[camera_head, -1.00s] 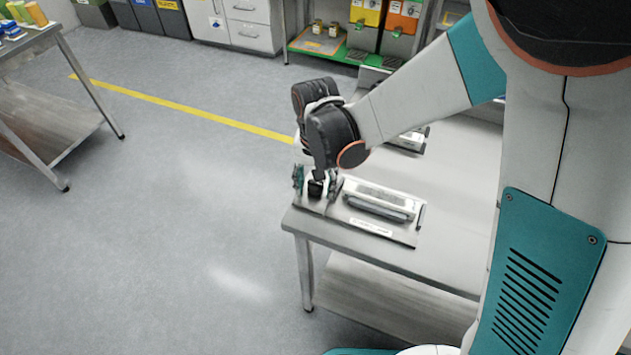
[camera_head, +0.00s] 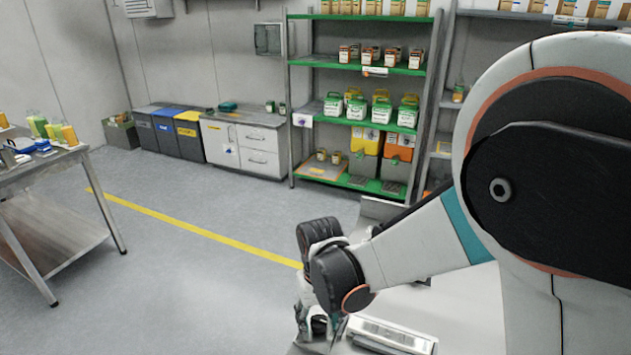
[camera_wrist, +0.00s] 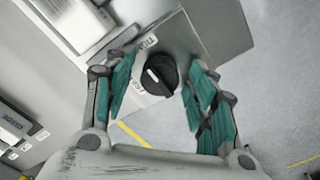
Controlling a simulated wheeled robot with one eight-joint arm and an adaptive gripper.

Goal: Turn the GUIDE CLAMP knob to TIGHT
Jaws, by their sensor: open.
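The GUIDE CLAMP knob (camera_wrist: 159,74) is a round black knob with a pale pointer line, on a grey metal plate (camera_wrist: 205,30) in the wrist view. A small label (camera_wrist: 148,43) sits above it and another lies to its lower left; their lettering is too small to read surely. My gripper (camera_wrist: 160,95) is open, with one teal-padded finger on each side of the knob and a gap on both sides. In the head view my gripper (camera_head: 318,325) points down at the table's left end, and the knob is hidden there.
A flat grey unit (camera_head: 392,335) stands on the table close to the right of my gripper. Open floor (camera_head: 190,290) lies to the left. A side table (camera_head: 50,205) with bottles is far left, and a green shelf rack (camera_head: 365,68) stands at the back.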

